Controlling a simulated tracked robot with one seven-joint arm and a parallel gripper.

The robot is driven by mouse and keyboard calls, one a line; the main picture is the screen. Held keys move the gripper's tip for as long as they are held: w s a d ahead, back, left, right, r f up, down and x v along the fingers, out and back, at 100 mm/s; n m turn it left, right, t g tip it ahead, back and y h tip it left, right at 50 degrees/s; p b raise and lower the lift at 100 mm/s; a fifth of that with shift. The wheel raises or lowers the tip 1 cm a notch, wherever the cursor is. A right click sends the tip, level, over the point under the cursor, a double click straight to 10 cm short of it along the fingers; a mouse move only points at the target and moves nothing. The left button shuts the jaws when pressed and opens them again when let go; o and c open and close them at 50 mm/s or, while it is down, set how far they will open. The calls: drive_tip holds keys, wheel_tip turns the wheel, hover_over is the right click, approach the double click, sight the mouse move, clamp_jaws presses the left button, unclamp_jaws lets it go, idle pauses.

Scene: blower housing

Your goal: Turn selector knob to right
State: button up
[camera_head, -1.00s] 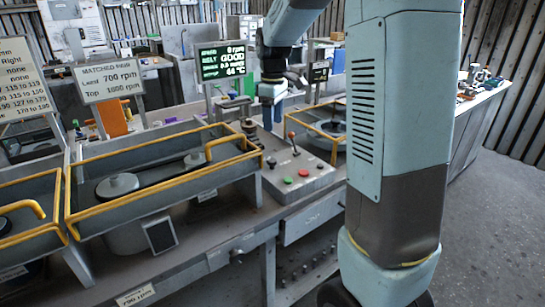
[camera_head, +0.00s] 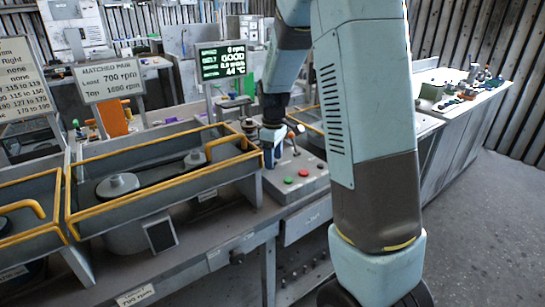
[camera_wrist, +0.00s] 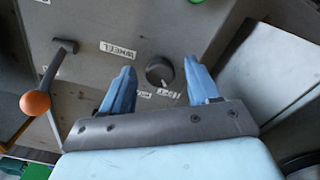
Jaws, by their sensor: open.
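The selector knob (camera_wrist: 160,70) is a round dark knob with a light mark, on the grey control box (camera_head: 310,186). In the wrist view it lies between the two blue fingers of my gripper (camera_wrist: 159,68). The fingers are open, with a gap on each side of the knob, and do not appear to touch it. Small white labels by the knob are partly covered and hard to read. In the head view my gripper (camera_head: 272,158) is over the left back part of the box and hides the knob.
Red (camera_head: 303,172) and green (camera_head: 288,180) buttons are on the box front. A yellow-railed trough (camera_head: 150,185) is to the left, a status screen (camera_head: 222,62) behind.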

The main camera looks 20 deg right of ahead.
drive_tip(key=c, duration=1)
drive_tip(key=shift+a, duration=0.15)
drive_tip(key=shift+c, duration=0.2)
drive_tip(key=shift+m, duration=0.3)
drive_tip(key=m, duration=0.5)
drive_tip(key=shift+s, duration=0.1)
drive_tip(key=m, duration=0.6)
